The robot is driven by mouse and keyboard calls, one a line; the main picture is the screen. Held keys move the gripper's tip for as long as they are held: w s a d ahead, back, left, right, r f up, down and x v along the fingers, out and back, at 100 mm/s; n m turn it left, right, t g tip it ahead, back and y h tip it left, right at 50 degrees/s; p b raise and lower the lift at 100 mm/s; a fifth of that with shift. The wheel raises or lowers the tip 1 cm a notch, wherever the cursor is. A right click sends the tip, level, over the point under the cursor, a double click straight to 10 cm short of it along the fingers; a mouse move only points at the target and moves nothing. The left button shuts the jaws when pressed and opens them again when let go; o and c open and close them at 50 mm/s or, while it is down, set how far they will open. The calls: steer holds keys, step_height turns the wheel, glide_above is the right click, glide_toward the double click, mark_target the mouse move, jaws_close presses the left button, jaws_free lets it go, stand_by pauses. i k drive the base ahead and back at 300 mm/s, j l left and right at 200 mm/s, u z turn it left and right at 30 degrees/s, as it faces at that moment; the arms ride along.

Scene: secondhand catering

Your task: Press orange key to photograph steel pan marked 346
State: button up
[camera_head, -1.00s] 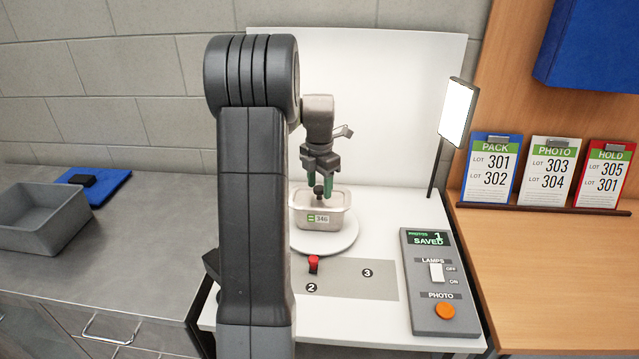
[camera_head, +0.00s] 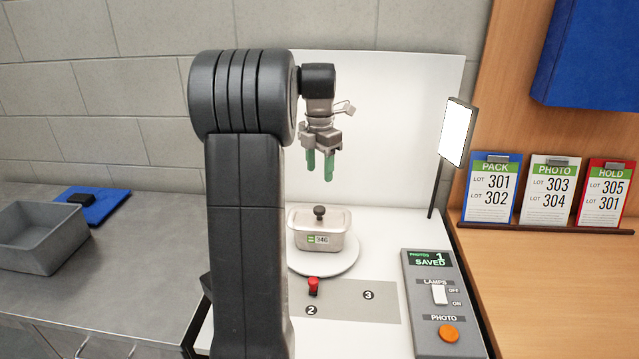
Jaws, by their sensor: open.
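The steel pan (camera_head: 337,243) marked 346 sits on the round white turntable (camera_head: 340,266), its green-edged label facing me. A lid with a dark knob (camera_head: 319,212) is on it. My gripper (camera_head: 320,167) is open and empty, with green fingertips pointing down, above the pan and clear of its knob. The orange key (camera_head: 448,333) under the word PHOTO is on the grey control panel (camera_head: 421,319), right of and nearer than the pan. The panel's display (camera_head: 429,259) reads PHOTOS 1 SAVED. The white lamp switch (camera_head: 439,294) sits between OFF and ON marks.
A red-topped peg (camera_head: 313,287) stands by a grey strip (camera_head: 378,305) marked 2 and 3. A lit lamp panel (camera_head: 457,133) stands at the right. A grey bin (camera_head: 40,245) is at left. Cards for PACK (camera_head: 490,190), PHOTO (camera_head: 547,190) and HOLD (camera_head: 603,195) stand at right.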

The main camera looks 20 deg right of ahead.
mark_target(447, 333)
steer(key=z, duration=2)
